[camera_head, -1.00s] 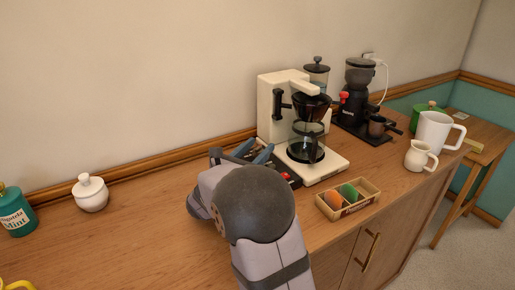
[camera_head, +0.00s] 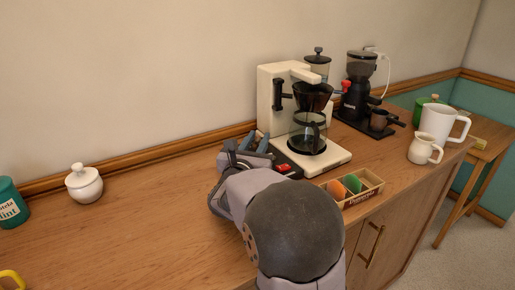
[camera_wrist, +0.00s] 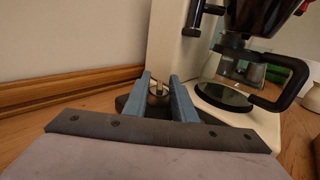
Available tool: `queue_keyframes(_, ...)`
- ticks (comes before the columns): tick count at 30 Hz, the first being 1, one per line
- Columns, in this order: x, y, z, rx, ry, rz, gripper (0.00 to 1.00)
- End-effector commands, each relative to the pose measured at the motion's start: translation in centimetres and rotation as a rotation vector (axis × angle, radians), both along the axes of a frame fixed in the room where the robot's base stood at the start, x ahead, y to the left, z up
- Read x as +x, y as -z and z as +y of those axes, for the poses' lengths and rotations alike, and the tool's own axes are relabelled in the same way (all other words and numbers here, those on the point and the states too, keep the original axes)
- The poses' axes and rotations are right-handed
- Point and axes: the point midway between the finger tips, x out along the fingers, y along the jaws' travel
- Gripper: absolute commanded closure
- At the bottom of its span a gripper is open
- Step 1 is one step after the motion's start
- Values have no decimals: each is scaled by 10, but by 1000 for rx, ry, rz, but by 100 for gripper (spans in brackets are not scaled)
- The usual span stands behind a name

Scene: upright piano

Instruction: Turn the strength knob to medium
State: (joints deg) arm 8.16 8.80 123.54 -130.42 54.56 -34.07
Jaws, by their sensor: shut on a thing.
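The cream coffee maker (camera_head: 273,101) stands against the wall, with its glass carafe (camera_head: 308,132) on the plate. My gripper (camera_head: 258,142) is at its left side, low near the base. In the wrist view, my gripper's two blue fingers (camera_wrist: 159,84) reach toward a small metallic knob (camera_wrist: 158,92) beside the coffee maker's column. The fingers are shut on this knob, one on each side, and partly hide it. Its pointer and any setting marks cannot be read. A dark unit with a red patch (camera_head: 284,166) shows just right of the gripper.
A black grinder (camera_head: 357,95), white mug (camera_head: 437,123) and small pitcher (camera_head: 422,149) stand to the right. A white lidded jar (camera_head: 84,184) is at left. The counter between is clear.

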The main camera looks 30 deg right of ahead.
Motion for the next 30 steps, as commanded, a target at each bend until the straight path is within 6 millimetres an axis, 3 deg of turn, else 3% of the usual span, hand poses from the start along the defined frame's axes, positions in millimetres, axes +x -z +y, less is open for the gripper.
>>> queue_keyframes(12, -1, -1, 0, -4, -27, 1, 98)
queue_keyframes(13, -1, -1, 0, -4, -27, 1, 69)
queue_keyframes(15, -1, -1, 0, -4, -27, 1, 58)
queue_keyframes(25, -2, -1, 2, -3, -27, 1, 58)
queue_keyframes(30, -11, -1, 12, -3, -30, 1, 58)
